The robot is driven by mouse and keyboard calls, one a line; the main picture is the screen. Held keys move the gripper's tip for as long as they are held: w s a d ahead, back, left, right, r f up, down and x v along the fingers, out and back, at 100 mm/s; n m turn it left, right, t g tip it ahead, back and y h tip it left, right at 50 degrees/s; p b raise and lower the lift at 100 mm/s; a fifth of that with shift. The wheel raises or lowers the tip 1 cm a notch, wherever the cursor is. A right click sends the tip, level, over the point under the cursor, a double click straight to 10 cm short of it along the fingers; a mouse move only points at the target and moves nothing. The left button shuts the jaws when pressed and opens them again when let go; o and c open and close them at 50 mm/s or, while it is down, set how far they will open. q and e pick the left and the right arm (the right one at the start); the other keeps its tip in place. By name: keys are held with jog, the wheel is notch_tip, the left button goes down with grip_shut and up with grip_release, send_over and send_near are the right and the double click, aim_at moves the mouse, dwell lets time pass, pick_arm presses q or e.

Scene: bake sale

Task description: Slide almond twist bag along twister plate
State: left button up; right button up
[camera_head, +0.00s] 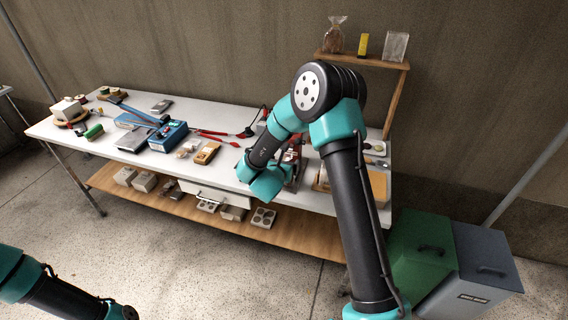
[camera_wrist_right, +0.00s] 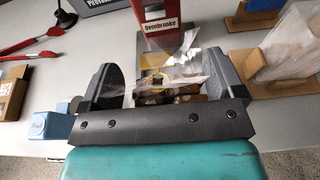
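The almond twist bag (camera_wrist_right: 172,97) is clear plastic with brown pieces in it. In the right wrist view it lies between the fingers of my right gripper (camera_wrist_right: 165,78). The fingers stand wide apart, with the bag filling most of the gap; whether they press on it is unclear. A red machine labelled Ovenbrooke (camera_wrist_right: 160,30) stands just beyond the bag. I cannot make out the twister plate separately. In the head view my right wrist hides most of the red machine (camera_head: 297,150). My left arm enters at the lower left, its gripper out of frame.
Wooden holders with clear plastic (camera_wrist_right: 290,50) stand to the right in the wrist view. A blue block (camera_wrist_right: 52,124) and red tongs (camera_wrist_right: 28,47) are left. A blue box (camera_head: 168,136) sits mid-table. A shelf (camera_head: 362,61) holds another bag (camera_head: 334,36). Bins (camera_head: 420,250) stand at right.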

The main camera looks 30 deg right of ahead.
jog(key=shift+o, duration=0.9)
jog(key=v, duration=1.7)
jog(key=shift+s+a, duration=0.15)
